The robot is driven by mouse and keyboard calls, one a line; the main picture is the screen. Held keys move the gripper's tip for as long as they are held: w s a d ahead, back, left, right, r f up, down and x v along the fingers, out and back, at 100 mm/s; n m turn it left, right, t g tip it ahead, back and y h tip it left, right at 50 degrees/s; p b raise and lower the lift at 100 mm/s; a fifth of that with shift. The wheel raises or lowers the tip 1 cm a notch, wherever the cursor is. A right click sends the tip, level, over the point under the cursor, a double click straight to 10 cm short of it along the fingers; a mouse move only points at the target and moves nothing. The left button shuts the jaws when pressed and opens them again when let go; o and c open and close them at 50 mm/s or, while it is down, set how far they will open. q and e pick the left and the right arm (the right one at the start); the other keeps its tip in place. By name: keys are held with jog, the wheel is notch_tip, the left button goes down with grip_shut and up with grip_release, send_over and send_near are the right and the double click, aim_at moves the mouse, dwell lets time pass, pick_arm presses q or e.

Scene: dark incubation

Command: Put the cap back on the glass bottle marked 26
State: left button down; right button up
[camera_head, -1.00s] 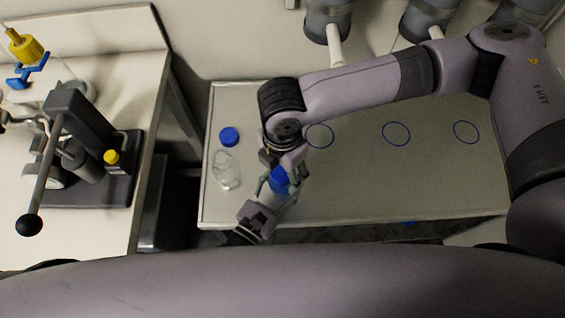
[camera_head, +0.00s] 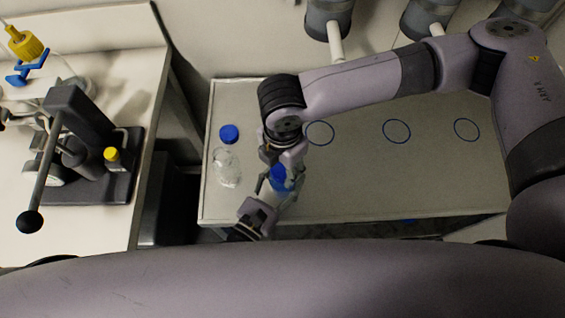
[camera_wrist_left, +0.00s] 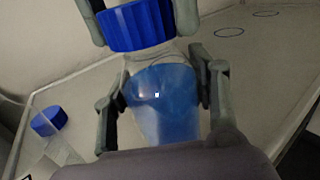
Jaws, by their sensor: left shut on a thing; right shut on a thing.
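My left gripper (camera_wrist_left: 163,88) is shut on a clear glass bottle (camera_wrist_left: 166,108) with blue showing in its body. In the head view the left gripper (camera_head: 271,194) is low at the front left of the table. My right gripper (camera_head: 282,160) comes from above and is shut on a blue cap (camera_wrist_left: 136,26). In the left wrist view this cap is just above the held bottle's mouth, slightly to the left. I cannot tell whether cap and bottle touch. No number is readable on the bottle.
Blue rings (camera_head: 396,131) mark the table's right part, which is otherwise clear. A lever device (camera_head: 85,150) stands on the bench at left.

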jog(key=o, duration=1.3)
jog(key=shift+o, duration=0.2)
notch_tip(320, 180, up, 12)
pick_arm(q)
jog(key=c, duration=0.6)
grip_release()
jog(key=shift+o, duration=0.2)
